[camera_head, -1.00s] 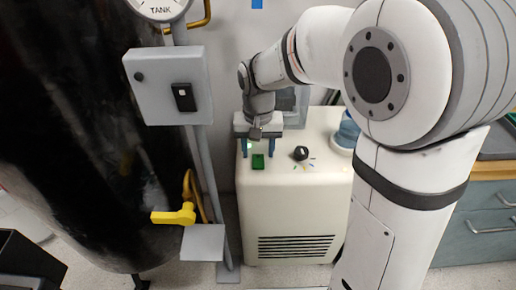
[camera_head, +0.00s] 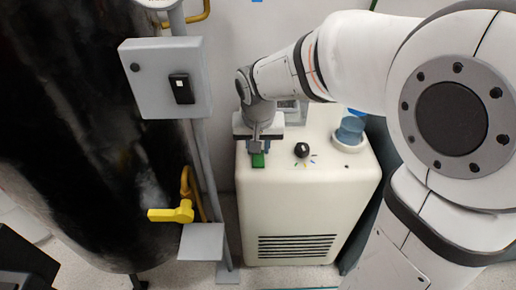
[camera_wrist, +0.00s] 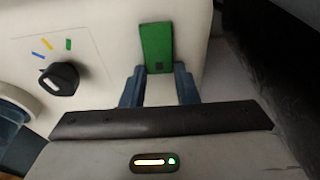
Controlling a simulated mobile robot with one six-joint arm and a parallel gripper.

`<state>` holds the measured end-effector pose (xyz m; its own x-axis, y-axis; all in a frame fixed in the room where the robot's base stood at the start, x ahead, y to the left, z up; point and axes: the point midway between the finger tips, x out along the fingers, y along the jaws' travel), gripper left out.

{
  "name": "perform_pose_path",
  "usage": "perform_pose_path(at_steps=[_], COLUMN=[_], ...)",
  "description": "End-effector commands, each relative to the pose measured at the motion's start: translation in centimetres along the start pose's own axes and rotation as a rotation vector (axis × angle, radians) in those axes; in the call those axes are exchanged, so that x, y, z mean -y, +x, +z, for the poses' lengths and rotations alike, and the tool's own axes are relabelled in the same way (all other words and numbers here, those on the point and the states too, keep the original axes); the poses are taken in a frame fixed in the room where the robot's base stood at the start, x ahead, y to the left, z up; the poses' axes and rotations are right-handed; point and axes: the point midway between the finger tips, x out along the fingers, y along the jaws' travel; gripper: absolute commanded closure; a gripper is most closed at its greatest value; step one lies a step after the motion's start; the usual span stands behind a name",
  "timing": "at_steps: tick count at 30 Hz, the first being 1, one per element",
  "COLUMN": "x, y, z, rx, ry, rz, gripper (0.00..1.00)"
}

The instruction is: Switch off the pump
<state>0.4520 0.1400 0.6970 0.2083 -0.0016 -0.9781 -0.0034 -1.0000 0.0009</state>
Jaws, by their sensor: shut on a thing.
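A cream cabinet (camera_head: 295,215), apparently the pump, stands on the floor against the wall. A green rectangular switch (camera_head: 257,160) sits on its top near the left corner; it also shows in the wrist view (camera_wrist: 156,42). My gripper (camera_head: 258,148) is over that corner, pointing down. In the wrist view, its two blue fingers (camera_wrist: 160,76) stand on either side of the near end of the green switch, shut on it. The far part of the switch shows beyond the fingertips. I cannot tell the switch's on or off position.
A black knob (camera_head: 302,149) with coloured marks is right of the switch. A blue vessel (camera_head: 350,130) sits at the cabinet's back right. On the left are a dark tank (camera_head: 75,130), a grey box (camera_head: 155,85) with a black switch, and a yellow valve handle (camera_head: 172,214).

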Motion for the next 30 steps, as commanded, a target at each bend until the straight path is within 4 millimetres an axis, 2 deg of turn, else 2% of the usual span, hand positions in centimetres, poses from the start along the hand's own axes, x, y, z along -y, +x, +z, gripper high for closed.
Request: perform_pose_path(at_steps=[6, 16, 17, 18, 24, 30], x=[0.06, 0.07, 0.07, 0.07, 0.04, 0.02], y=[-0.11, -0.34, -0.34, -0.34, -0.3, -0.28], z=[0.34, 0.28, 0.28, 0.28, 0.31, 0.33], rx=[-0.11, -0.12, -0.12, -0.12, -0.119, -0.118], ry=[-0.001, 0.0, 0.0, 0.0, 0.0, 0.0], rz=[-0.003, -0.003, -0.003, -0.003, -0.002, -0.001], gripper=[0.96, 0.95, 0.72, 0.69, 0.52, 0.51])
